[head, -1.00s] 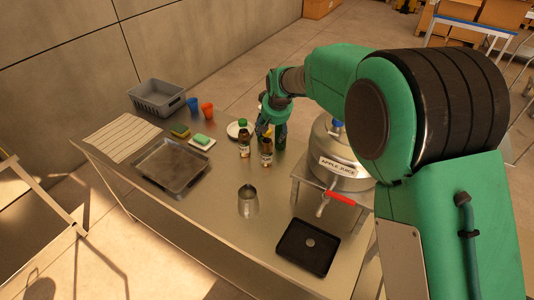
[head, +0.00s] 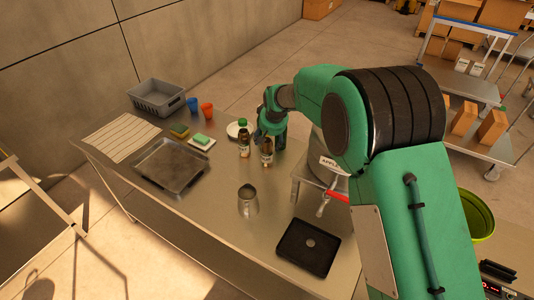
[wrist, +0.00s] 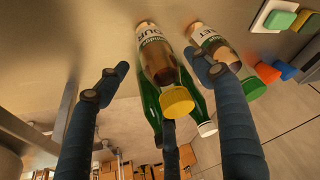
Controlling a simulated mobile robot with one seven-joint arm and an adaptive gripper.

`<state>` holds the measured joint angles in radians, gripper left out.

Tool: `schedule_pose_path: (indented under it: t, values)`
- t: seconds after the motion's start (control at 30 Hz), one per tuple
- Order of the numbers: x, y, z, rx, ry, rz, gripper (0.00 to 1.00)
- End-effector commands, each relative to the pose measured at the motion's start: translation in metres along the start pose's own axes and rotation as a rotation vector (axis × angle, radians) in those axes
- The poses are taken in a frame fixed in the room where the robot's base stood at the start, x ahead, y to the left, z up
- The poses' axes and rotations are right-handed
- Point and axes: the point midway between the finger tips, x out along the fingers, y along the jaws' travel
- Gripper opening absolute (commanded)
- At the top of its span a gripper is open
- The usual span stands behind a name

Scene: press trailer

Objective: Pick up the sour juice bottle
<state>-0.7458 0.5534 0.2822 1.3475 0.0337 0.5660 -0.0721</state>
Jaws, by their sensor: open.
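The sour juice bottle (wrist: 157,55), brown with a white label ending in "OUR" and a yellow cap, stands between the fingers of my gripper (wrist: 160,78) in the wrist view. The fingers are spread, and I cannot tell whether any touches it. In the head view the bottle (head: 267,155) stands on the table with my gripper (head: 270,132) at its top, hiding its cap. A similar bottle (wrist: 213,45) with a green cap and a label ending in "ET" stands beside it, outside the right finger; it also shows in the head view (head: 244,148).
A green bottle with a white cap (wrist: 196,108) stands close behind the sour bottle. The juice tank (head: 325,165) is to the right. A metal jug (head: 248,201), a black tray (head: 293,243) and a grey tray (head: 170,167) lie around. The table's middle is clear.

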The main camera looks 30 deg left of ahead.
Motion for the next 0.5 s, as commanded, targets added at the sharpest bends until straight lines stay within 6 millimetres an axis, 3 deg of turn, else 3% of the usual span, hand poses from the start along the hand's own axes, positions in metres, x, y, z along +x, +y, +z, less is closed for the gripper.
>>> schedule_pose_path:
  t: [0.23, 0.5]
  values:
    - [0.005, 0.000, 0.001, 0.000, -0.001, 0.000, 0.66]
    - [0.033, -0.003, 0.001, 0.000, -0.002, 0.000, 0.66]
